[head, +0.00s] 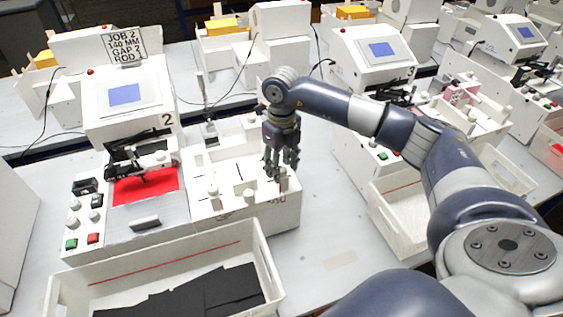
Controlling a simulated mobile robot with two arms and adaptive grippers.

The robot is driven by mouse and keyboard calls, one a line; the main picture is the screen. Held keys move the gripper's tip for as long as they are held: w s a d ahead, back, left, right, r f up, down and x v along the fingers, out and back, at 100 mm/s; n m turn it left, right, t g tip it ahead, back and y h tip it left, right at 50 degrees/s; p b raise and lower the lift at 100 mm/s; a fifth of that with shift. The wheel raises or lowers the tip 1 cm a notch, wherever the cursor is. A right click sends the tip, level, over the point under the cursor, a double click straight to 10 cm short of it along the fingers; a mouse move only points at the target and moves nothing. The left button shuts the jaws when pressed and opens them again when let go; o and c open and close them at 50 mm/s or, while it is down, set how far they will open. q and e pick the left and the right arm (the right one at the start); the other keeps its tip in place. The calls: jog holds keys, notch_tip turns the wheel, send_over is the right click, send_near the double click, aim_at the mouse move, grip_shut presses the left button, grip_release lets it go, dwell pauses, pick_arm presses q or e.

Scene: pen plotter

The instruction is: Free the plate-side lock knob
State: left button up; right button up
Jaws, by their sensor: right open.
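A white fixture box (262,212) stands right of the machine marked 2. White knobs stand on it, one at its front left (213,193) and one at its front middle (248,196). Another knob (283,184) stands near its right end, at my right gripper's fingertips. I cannot tell which of these is the plate-side lock knob. My right gripper (281,172) is open and points down over the right end of the box. Its fingers partly hide that knob, and I cannot tell whether they touch it. My left gripper is not in view.
The machine (125,110) has a screen, a red strip and a control panel (85,217) with buttons. A white bin (262,262) with black sheets stands in front. Another bin (385,218) is at the right. Bare table lies right of the fixture.

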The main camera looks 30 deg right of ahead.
jog(key=c, duration=0.9)
grip_shut()
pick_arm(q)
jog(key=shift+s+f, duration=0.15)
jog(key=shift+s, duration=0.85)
